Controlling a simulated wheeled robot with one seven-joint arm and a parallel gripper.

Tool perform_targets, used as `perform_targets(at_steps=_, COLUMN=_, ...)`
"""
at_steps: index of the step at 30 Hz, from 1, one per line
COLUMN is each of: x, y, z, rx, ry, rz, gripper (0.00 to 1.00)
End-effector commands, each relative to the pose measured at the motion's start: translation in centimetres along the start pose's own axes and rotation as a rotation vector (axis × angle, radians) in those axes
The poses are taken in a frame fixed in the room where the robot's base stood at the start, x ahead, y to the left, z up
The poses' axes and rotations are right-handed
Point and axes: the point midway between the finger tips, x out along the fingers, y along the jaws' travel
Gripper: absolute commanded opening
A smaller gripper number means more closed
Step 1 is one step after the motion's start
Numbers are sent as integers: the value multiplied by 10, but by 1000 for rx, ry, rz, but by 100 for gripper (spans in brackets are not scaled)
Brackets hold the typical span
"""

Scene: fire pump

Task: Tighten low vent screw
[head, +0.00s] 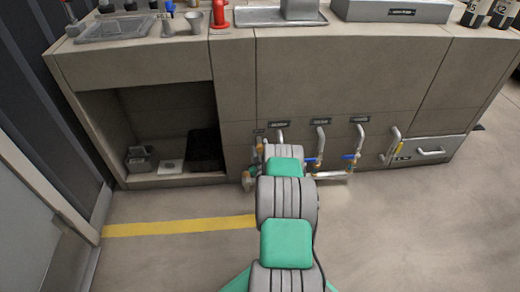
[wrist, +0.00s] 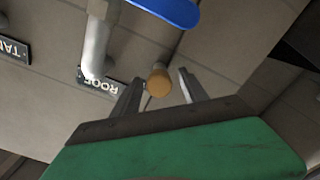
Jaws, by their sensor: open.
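In the wrist view a round brass-coloured end (wrist: 159,81) shows between the fingertips of my gripper (wrist: 160,77). It may be the low vent screw, but no label on it can be read. My gripper is open, with one finger on each side of the brass end and a visible gap to both. I cannot tell how far the fingers reach along it. In the head view my own arm hides the gripper and the brass end, low at the cabinet front (head: 340,95).
A blue lever (wrist: 168,10) and a grey pipe (wrist: 96,45) are close by in the wrist view, near a ROOF label (wrist: 101,83). A drawer (head: 430,149) is at right; the floor (head: 420,230) is clear.

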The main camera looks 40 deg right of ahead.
Motion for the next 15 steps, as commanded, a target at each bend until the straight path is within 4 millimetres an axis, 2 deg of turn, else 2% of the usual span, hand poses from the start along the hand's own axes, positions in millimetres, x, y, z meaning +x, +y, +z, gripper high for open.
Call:
perform_targets(at_steps=5, x=0, y=0, z=0, rx=0, ry=0, rz=0, gripper=51)
perform_targets(at_steps=15, x=0, y=0, z=-1, rx=0, ry=1, rz=0, gripper=24)
